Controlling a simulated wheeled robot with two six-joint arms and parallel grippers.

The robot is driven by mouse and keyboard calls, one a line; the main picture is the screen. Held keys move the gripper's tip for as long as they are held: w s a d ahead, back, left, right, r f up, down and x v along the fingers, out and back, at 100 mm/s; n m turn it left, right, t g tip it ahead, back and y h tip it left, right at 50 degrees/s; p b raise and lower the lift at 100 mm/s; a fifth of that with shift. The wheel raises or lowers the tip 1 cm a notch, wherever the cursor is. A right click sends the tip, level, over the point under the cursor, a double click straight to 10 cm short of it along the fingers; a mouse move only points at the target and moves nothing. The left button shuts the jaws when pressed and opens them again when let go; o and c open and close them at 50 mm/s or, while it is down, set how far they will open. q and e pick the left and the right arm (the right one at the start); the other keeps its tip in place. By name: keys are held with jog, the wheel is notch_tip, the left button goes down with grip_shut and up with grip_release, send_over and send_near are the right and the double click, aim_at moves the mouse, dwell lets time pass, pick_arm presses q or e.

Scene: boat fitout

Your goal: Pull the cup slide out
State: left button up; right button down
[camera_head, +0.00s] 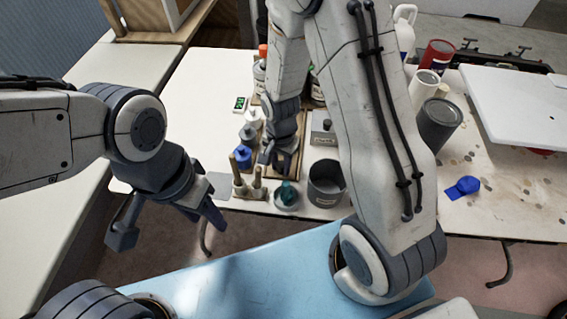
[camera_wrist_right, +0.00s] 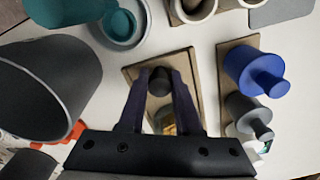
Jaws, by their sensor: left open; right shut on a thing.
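The cup slide looks like a brown board (camera_wrist_right: 140,74) on the table in the right wrist view, with a dark round knob (camera_wrist_right: 160,79) near one end. My right gripper (camera_wrist_right: 161,84) is shut on this knob, one finger on each side. Part of the board is hidden under the gripper, where a yellowish thing shows between the fingers. In the head view my right gripper (camera_head: 273,158) is low over the tabletop, and the board (camera_head: 290,165) shows partly beside it. My left gripper (camera_head: 168,228) is open and empty, in the air off the table's near left edge.
A dark grey cup (camera_head: 326,184) and a teal item in a dish (camera_head: 287,196) stand close to the right gripper. A second board (camera_wrist_right: 222,60) holds blue and grey plugs beside the slide. Blue tape (camera_head: 462,187) lies on clear table at right.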

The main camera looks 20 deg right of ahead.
jog(key=shift+s, duration=0.3)
jog(key=c, duration=0.6)
grip_release()
jog(key=shift+s, duration=0.1)
jog(key=shift+a, duration=0.1)
notch_tip(320, 180, up, 10)
jog(key=shift+r+p, duration=0.25)
jog(key=shift+p, duration=0.25)
jog(key=s+a+r+n+p, duration=0.1)
jog(key=s+a+r+n, duration=0.3)
jog(key=s+r+n, duration=0.2)
jog(key=s+a+r+n+y+p, duration=0.1)
jog(key=s+a+r+n, duration=0.3)
jog(key=s+n, duration=0.7)
notch_tip(320, 180, up, 3)
jog(key=shift+s+a+f+p, duration=0.2)
jog(key=shift+a+p, duration=0.1)
jog(key=shift+a, duration=0.1)
